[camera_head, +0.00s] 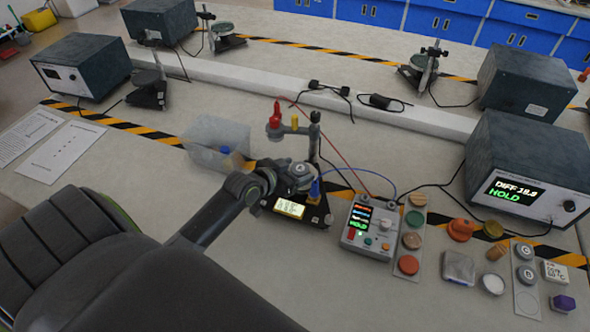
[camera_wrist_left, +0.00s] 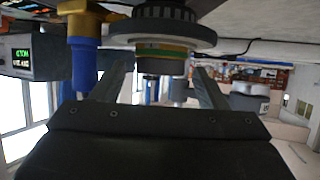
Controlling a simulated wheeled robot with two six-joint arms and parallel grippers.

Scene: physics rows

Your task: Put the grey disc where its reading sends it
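A small grey disc (camera_head: 301,170) with a dark mark on top shows at the black measuring stand (camera_head: 318,216), partly hidden by my gripper. My left gripper (camera_head: 290,180) is at the stand, close beside it. In the left wrist view its two fingers (camera_wrist_left: 163,80) are spread, with a dark round part (camera_wrist_left: 160,38) banded in green and yellow beyond and between the tips; contact cannot be told. The bench meter (camera_head: 515,190) shows "DIFF" with a number near 18.8, and "HOLD". The rack (camera_head: 527,302) holds discs C (camera_head: 525,251) and B (camera_head: 526,275) above an empty ring. My right gripper is out of view.
A control box (camera_head: 368,228) with red and blue leads stands right of the stand. A strip with coloured discs (camera_head: 409,265), a clear box (camera_head: 459,267), a white disc (camera_head: 493,284) and a purple piece (camera_head: 563,303) lie further right. A clear bin (camera_head: 215,145) stands left.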

